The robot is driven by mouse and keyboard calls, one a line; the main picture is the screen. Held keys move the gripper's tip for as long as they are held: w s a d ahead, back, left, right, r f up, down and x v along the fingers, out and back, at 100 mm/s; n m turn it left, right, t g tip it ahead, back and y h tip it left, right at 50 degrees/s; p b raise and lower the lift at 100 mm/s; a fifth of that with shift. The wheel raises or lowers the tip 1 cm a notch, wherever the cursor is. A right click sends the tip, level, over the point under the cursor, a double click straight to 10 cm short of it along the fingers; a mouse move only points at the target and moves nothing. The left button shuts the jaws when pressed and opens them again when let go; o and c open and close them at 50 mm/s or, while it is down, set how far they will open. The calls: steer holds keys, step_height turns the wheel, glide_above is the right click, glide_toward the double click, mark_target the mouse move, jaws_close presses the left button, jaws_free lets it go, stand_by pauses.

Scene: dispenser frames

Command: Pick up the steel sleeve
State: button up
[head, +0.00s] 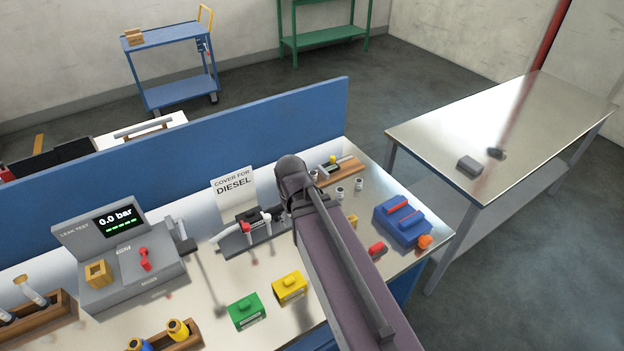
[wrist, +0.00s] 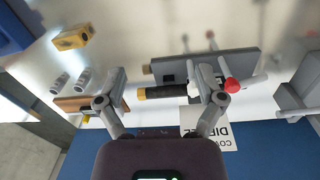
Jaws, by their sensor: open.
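Small steel sleeves stand upright on the bench to the right of my arm in the head view, one nearer (head: 340,193) and one farther right (head: 359,183). In the wrist view two sleeves, one (wrist: 60,83) and another (wrist: 82,79), lie left of my gripper, outside its fingers. My gripper (wrist: 163,82) is open, with its fingers spread wide and no sleeve between them. A black and yellow cylindrical part (wrist: 165,92) shows between the fingers; I cannot tell its distance. In the head view my own arm hides the gripper.
A grey fixture (head: 238,240) with red and white parts stands left of my arm. A wooden rack (head: 340,172) lies behind the sleeves. A blue block (head: 402,222) and yellow block (wrist: 73,38) are nearby. The diesel sign (head: 233,186) and blue panel (head: 180,142) stand behind.

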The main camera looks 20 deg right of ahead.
steer(key=w+d+f+n+h+b, duration=0.1)
steer(key=w+n+h+b, duration=0.3)
steer(key=w, duration=0.5)
steer(key=w+d+f+n+t+h+b, duration=0.1)
steer(key=w+f+n+h+b, duration=0.2)
steer(key=w+n+b, duration=0.4)
steer(key=w+d+f+n+t+h+b, duration=0.1)
steer(key=w+d+f+n+h+b, duration=0.1)
steer(key=w+n, duration=0.6)
steer(key=shift+w+f+h+b, duration=0.55)
steer(key=shift+w+h+b, duration=1)
steer(key=shift+w, duration=0.8)
steer(key=shift+y, duration=0.25)
steer(key=b, duration=0.4)
glide_toward(313, 177)
steer(key=w+d, duration=0.1)
steer(key=d, duration=0.2)
steer(key=shift+w+f, duration=0.25)
steer(key=shift+w, duration=0.1)
steer(key=shift+w+d+f, duration=0.1)
steer(key=shift+d, duration=0.25)
steer(key=shift+f, duration=0.1)
